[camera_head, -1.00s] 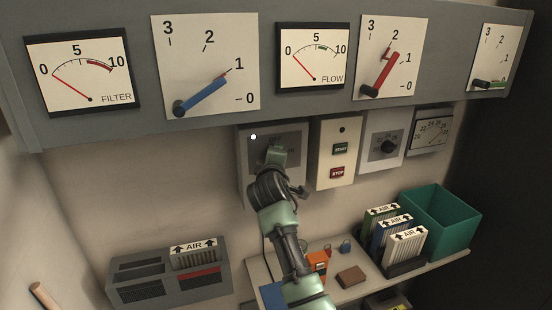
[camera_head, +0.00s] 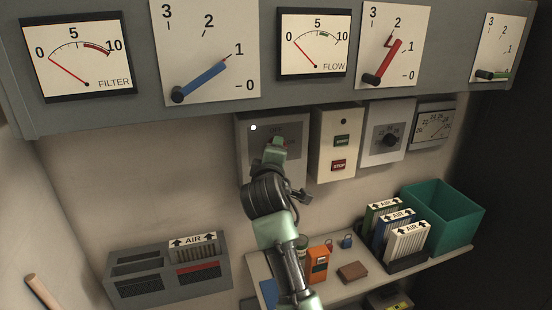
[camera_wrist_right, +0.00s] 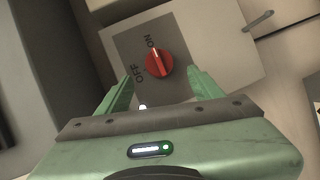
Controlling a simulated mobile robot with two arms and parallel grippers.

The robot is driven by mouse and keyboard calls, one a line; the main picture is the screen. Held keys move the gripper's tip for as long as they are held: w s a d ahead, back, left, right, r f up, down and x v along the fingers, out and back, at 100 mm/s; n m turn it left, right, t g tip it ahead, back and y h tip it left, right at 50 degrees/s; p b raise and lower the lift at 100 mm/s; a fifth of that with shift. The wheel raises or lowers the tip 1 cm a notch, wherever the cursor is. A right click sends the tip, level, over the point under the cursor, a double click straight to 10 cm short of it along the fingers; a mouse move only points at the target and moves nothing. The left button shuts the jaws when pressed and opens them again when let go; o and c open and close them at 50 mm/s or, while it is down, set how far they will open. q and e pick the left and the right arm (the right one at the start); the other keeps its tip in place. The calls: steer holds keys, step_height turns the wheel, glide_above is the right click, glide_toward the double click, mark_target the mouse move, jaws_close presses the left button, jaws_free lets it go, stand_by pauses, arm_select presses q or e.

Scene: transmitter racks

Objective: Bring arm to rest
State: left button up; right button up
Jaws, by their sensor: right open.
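My right arm reaches up from the bottom middle in the head view. Its gripper (camera_head: 276,150) is in front of the grey switch box, hiding part of its panel. In the right wrist view the right gripper (camera_wrist_right: 158,85) is open, its two green fingers apart with nothing between them. Beyond the fingertips is a red rotary knob (camera_wrist_right: 159,62) on a grey plate marked ON and OFF. The knob's white mark points toward ON. The fingers look apart from the knob. My left gripper is not in view.
The grey switch box (camera_head: 243,150) hangs beside the START/STOP box (camera_head: 333,168). Below is a shelf (camera_head: 345,293) with an orange device (camera_head: 317,264), a brown block (camera_head: 352,271), AIR filters (camera_head: 407,241) and a teal bin (camera_head: 465,225). A grey filter housing (camera_head: 150,286) is at left.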

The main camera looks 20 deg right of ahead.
steer(key=shift+s+a+r, duration=0.1)
steer(key=shift+s+a, duration=0.05)
steer(key=shift+s, duration=0.3)
